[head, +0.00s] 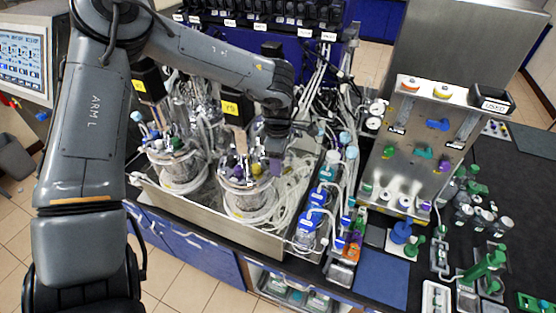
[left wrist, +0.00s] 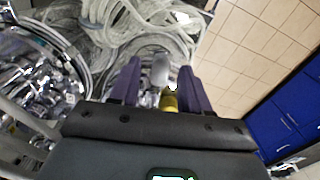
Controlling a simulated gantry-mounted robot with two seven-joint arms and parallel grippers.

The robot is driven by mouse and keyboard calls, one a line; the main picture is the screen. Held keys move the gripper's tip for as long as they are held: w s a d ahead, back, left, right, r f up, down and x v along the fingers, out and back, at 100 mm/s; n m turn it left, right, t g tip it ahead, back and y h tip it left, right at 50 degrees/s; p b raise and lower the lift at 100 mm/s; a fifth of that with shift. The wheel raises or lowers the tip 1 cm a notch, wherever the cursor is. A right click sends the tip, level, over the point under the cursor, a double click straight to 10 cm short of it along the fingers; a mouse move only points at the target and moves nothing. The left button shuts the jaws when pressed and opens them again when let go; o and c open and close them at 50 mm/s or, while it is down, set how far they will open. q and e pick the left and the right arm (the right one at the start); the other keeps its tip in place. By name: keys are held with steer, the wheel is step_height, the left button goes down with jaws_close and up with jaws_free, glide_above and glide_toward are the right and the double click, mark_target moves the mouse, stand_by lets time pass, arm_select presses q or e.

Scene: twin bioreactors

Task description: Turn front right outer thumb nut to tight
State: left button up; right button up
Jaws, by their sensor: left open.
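Two glass bioreactors with metal head plates stand in a steel tray, the left one (head: 178,170) and the right one (head: 247,203). My left arm reaches over from the left, and my left gripper (head: 272,166) is pointed down at the right side of the right bioreactor's head plate. In the left wrist view its purple fingers (left wrist: 160,88) are open and apart. A small yellow part (left wrist: 169,103) and a grey rounded metal part (left wrist: 160,69) show between them; contact cannot be told. I cannot clearly pick out the front right outer thumb nut. My right gripper is not in view.
The steel tray (head: 190,212) has raised walls. Coiled clear tubing (left wrist: 160,22) lies close beside the gripper. Blue-capped bottles (head: 305,228) and a steel pump panel (head: 420,150) stand to the right. Tiled floor (head: 190,285) is open in front.

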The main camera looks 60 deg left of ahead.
arm_select(q)
step_height(320, 180, up, 11)
steer(key=b, duration=0.1)
stand_by(0.4)
steer(key=shift+f, duration=0.1)
stand_by(0.3)
